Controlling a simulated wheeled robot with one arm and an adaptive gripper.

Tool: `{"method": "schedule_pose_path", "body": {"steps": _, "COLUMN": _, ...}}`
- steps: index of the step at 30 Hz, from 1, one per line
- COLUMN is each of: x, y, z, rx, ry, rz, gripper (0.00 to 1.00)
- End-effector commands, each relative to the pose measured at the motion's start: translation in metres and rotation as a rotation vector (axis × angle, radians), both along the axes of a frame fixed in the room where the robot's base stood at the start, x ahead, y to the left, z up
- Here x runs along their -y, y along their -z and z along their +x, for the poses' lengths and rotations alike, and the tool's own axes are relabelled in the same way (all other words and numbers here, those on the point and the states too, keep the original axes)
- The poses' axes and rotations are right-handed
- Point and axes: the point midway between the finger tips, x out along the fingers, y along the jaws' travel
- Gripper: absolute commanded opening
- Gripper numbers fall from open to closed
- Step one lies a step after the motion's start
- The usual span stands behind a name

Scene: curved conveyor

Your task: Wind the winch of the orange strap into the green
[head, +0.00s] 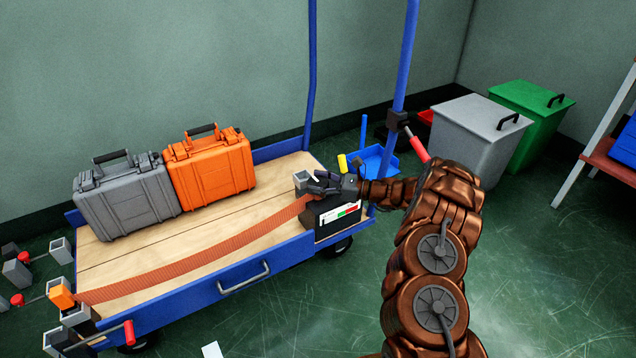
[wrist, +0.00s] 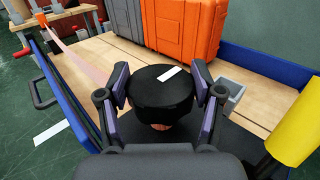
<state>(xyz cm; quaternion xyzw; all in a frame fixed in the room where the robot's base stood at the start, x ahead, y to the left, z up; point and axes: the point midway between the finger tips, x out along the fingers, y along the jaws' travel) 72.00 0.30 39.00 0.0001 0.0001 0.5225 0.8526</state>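The orange strap (head: 200,258) runs across the blue cart's wooden deck (head: 115,258) from an orange-topped fitting (head: 62,297) at the left to the dark winch box (head: 322,222) at the right end. The box's front carries a white gauge (head: 338,216) with red and green parts; its pointer is too small to read. The winch's round black knob (wrist: 163,92) has a white mark on top, tilted up to the right. My gripper (wrist: 164,98) has a finger on each side of the knob, seemingly against its rim. It also shows over the winch in the head view (head: 325,183).
A grey case (head: 127,197) and an orange case (head: 210,168) stand at the deck's back. A blue post (head: 404,60) with a red handle (head: 416,145) rises near my arm. Grey (head: 470,130) and green (head: 530,115) bins stand behind at right.

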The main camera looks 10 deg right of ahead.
Motion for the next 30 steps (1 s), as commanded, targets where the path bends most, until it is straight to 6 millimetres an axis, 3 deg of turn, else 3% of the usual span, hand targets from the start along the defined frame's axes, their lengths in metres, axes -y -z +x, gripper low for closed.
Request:
{"method": "schedule_pose_path", "body": {"steps": 1, "x": 0.0, "y": 0.0, "z": 0.0001, "rx": 0.0, "ry": 0.0, "rz": 0.0, "gripper": 0.57}}
{"method": "schedule_pose_path", "body": {"steps": 9, "x": 0.0, "y": 0.0, "z": 0.0001, "rx": 0.0, "ry": 0.0, "rz": 0.0, "gripper": 0.29}}
{"method": "schedule_pose_path", "body": {"steps": 20, "x": 0.0002, "y": -0.0019, "z": 0.0001, "rx": 0.002, "ry": 0.045, "rz": 0.001, "gripper": 0.29}}
{"method": "schedule_pose_path", "body": {"steps": 30, "x": -0.0019, "y": -0.0022, "z": -0.0005, "rx": -0.001, "ry": 0.23, "rz": 0.006, "gripper": 0.29}}
